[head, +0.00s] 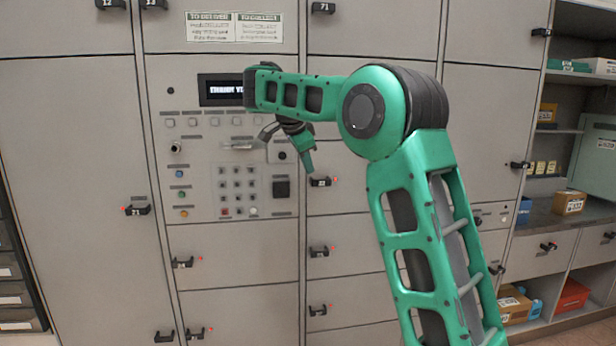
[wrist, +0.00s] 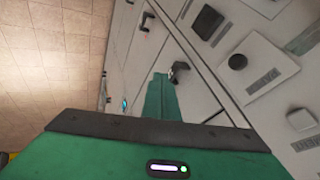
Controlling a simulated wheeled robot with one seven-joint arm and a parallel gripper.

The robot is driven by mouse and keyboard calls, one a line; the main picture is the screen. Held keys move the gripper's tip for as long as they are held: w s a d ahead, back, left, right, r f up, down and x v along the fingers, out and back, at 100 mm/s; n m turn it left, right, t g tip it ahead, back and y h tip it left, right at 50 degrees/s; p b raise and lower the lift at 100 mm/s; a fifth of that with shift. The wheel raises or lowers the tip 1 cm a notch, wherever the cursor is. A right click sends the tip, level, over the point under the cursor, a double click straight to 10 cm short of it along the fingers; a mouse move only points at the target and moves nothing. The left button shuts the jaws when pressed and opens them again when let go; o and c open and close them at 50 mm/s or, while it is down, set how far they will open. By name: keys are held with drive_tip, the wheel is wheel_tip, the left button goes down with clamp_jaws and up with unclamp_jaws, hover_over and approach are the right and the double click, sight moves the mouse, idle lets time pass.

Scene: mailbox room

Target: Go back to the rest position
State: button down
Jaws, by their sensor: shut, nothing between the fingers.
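My gripper (head: 307,164) hangs at the end of my green arm in the head view. It points down, in front of the locker wall and just right of the control panel's keypad (head: 237,185). Its fingers are shut with nothing seen between them. In the wrist view my gripper's green finger (wrist: 161,98) reaches toward the tilted locker wall. No held object shows in either view. My arm hides part of the panel's display (head: 222,89) and some locker doors.
Grey locker doors (head: 75,120) with small black latches, such as one latch (head: 138,210), fill the wall. At the right, open shelves hold boxes, including a brown box (head: 569,203) and a red box (head: 573,295). Beige floor tiles (wrist: 45,60) show in the wrist view.

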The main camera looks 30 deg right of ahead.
drive_tip(key=s+d+f+n+g+y, duration=0.1)
drive_tip(key=s+d+f+n, duration=0.15)
drive_tip(key=s, duration=0.65)
drive_tip(key=s+d+f+n+g, duration=0.1)
drive_tip(key=s+d+f+n, duration=0.15)
drive_tip(key=s, duration=0.65)
drive_tip(key=s+d+f+n+g+y, duration=0.1)
drive_tip(key=s+d+f+n, duration=0.2)
drive_tip(key=s, duration=0.6)
drive_tip(key=s+a+f+n+y, duration=0.1)
drive_tip(key=s+f, duration=0.3)
drive_tip(key=s, duration=0.4)
drive_tip(key=s+a+f+n+g+y, duration=0.1)
drive_tip(key=s+a+f, duration=0.2)
drive_tip(key=s+f, duration=0.2)
drive_tip(key=s+a+f+n+y, duration=0.1)
drive_tip(key=s+f, duration=0.4)
drive_tip(key=s, duration=0.6)
drive_tip(key=shift+a+f+n+g+y, duration=0.35)
drive_tip(key=shift+a+n, duration=0.25)
drive_tip(key=shift+a, duration=0.2)
drive_tip(key=shift+r, duration=0.1)
drive_tip(key=shift+w+f, duration=0.25)
drive_tip(key=shift+w, duration=0.4)
